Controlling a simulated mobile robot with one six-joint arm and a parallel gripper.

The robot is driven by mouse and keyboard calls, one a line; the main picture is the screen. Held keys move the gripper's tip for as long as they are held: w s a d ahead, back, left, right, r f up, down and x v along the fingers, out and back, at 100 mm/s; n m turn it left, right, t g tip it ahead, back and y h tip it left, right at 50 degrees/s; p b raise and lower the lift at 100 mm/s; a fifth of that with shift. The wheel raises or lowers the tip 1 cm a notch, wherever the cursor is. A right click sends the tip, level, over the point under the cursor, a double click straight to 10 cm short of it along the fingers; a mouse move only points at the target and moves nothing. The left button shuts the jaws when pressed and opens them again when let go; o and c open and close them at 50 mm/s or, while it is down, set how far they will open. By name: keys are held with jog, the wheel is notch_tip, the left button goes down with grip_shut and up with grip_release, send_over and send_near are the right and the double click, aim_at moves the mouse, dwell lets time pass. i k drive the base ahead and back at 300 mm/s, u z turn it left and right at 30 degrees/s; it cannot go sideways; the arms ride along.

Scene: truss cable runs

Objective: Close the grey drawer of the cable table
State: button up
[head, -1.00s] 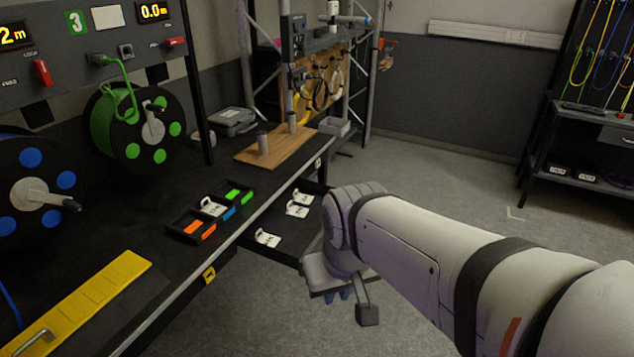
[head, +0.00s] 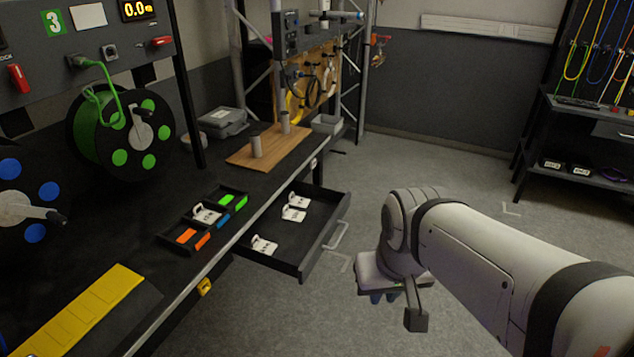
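The grey drawer (head: 322,251) of the cable table (head: 130,235) stands pulled out from the table's front edge. Several white tags (head: 293,214) lie inside it. Its light handle (head: 338,236) shows on the front face, with nothing on it. My gripper (head: 384,297) is to the right of the drawer front and apart from it, over the floor.
On the table are a small tray (head: 168,238) with coloured pieces, a yellow strip (head: 82,312), a wooden board (head: 270,148) with two posts, and a green cable reel (head: 125,130). A dark shelf (head: 590,150) stands at the right. Grey floor beyond the drawer is clear.

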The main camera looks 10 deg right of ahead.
aim_at(300, 244)
jog(key=i, duration=0.95)
jog(key=z, duration=1.35)
jog(key=k, duration=1.3)
jog(key=u, duration=0.35)
jog(key=i, duration=1)
jog(key=u, duration=0.05)
